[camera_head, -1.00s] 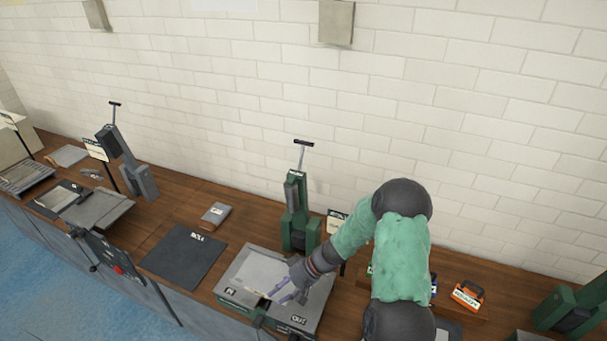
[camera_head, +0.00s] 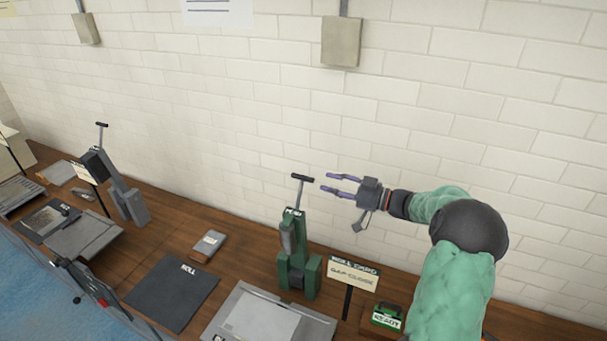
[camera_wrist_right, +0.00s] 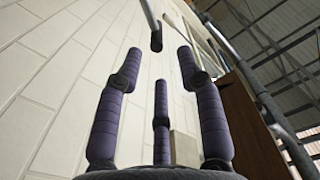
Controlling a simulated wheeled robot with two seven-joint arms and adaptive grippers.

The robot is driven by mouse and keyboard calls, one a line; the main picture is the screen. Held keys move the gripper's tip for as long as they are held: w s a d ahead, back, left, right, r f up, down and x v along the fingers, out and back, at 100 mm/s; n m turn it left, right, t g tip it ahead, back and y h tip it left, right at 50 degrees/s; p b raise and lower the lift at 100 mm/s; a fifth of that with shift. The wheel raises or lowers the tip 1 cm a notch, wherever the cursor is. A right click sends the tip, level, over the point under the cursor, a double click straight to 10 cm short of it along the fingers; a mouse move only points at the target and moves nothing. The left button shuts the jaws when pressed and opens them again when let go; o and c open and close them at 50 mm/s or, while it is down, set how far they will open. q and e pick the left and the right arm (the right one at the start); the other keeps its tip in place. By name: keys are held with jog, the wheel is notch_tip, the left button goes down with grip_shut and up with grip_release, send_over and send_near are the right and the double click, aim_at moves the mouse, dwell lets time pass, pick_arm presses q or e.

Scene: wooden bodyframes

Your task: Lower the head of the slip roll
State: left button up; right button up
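The green slip roll (camera_head: 297,265) stands upright on the bench, with a dark T-shaped handle (camera_head: 302,178) on a thin rod above its head (camera_head: 290,232). My right gripper (camera_head: 326,182) is open and empty, with its purple fingers pointing left toward the handle's right end. A small gap seems to separate them. In the right wrist view the fingers (camera_wrist_right: 158,75) are spread, and a dark rod end (camera_wrist_right: 156,40) shows beyond and between the tips. My left gripper is not in view.
A grey flat bed with a light sheet (camera_head: 260,322) lies in front of the slip roll. A sign (camera_head: 353,278) and a green box (camera_head: 387,316) stand to its right. A black mat (camera_head: 172,292) and a grey machine (camera_head: 128,200) are to the left. The brick wall is behind.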

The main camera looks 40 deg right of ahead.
aim_at(306, 179)
jog(key=p+x, duration=0.1)
jog(key=x, duration=0.7)
jog(key=shift+w+p, duration=0.2)
jog(key=shift+p, duration=0.1)
jog(key=shift+w+a+f, duration=0.15)
jog(key=shift+w+a, duration=0.05)
jog(key=shift+w, duration=0.3)
grip_shut()
